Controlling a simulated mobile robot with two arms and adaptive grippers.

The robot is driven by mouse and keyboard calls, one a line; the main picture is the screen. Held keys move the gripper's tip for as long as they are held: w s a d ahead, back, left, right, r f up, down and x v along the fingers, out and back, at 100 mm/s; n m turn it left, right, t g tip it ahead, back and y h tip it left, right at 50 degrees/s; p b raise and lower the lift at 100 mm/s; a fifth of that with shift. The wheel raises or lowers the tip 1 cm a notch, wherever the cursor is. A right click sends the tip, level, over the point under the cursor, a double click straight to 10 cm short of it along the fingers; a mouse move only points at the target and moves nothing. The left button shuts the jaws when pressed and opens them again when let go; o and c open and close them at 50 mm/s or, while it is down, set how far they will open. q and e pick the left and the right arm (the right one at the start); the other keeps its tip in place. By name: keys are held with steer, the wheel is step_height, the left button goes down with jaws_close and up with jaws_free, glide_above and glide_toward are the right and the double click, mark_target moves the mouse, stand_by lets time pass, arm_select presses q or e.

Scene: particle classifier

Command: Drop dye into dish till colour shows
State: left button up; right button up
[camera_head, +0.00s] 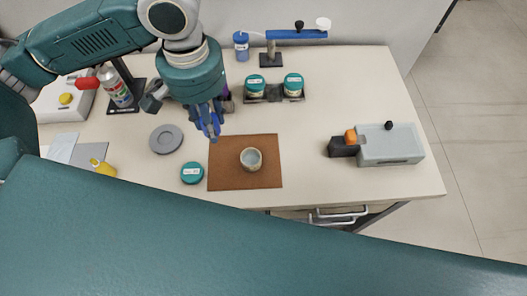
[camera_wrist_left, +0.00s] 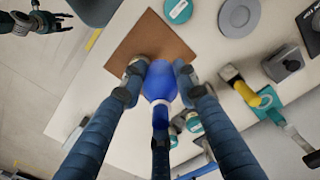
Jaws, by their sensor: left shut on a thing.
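A small pale round dish (camera_head: 251,159) stands on a brown mat (camera_head: 225,172) at the table's front middle. My left gripper (camera_head: 212,128) is up and left of the dish, above the mat's far left corner. It is shut on a blue bulb-shaped thing, probably the dropper (camera_wrist_left: 159,80), which the left wrist view shows between the fingers. Its tip is hidden there. The mat also shows in the left wrist view (camera_wrist_left: 150,35); the dish is mostly hidden there. A blue labelled bottle (camera_head: 241,47) stands at the back. My right gripper (camera_wrist_left: 40,22) shows small in the left wrist view, fingers spread.
A teal lid (camera_head: 192,172) and a grey disc (camera_head: 166,139) lie left of the mat. Two teal-capped jars (camera_head: 293,84) sit in a dark rack behind it. A grey box device (camera_head: 390,147) stands right. The table between mat and device is clear.

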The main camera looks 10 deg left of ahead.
arm_select(q)
steer(key=shift+w+d, duration=0.2)
arm_select(e)
steer(key=o, duration=0.3)
steer(key=shift+r, duration=0.2)
arm_select(q)
steer(key=shift+w+d+r+p, duration=0.1)
steer(key=shift+w+d+p, duration=0.15)
steer(key=shift+p, duration=0.1)
steer(key=w+d+f+n+p, duration=0.5)
steer(key=w+d+p, duration=0.4)
steer(key=s+d+f+n+p, duration=0.1)
steer(key=s+f+p, duration=0.1)
steer(key=f, duration=0.1)
steer(key=s+d+f+n+p, duration=0.1)
steer(key=d+f+n+p, duration=0.1)
steer(key=f+p, duration=0.1)
steer(key=s+d+f+n+p, duration=0.2)
steer(key=f+p, duration=0.1)
steer(key=f, duration=0.1)
steer(key=shift+s, duration=0.35)
steer(key=shift+s+d+f+n, duration=0.2)
steer(key=shift+s+f+n, duration=0.1)
steer(key=shift+s+f, duration=0.25)
arm_select(e)
step_height(320, 180, up, 18)
steer(key=shift+w+f, duration=0.1)
arm_select(q)
steer(key=shift+a, duration=0.15)
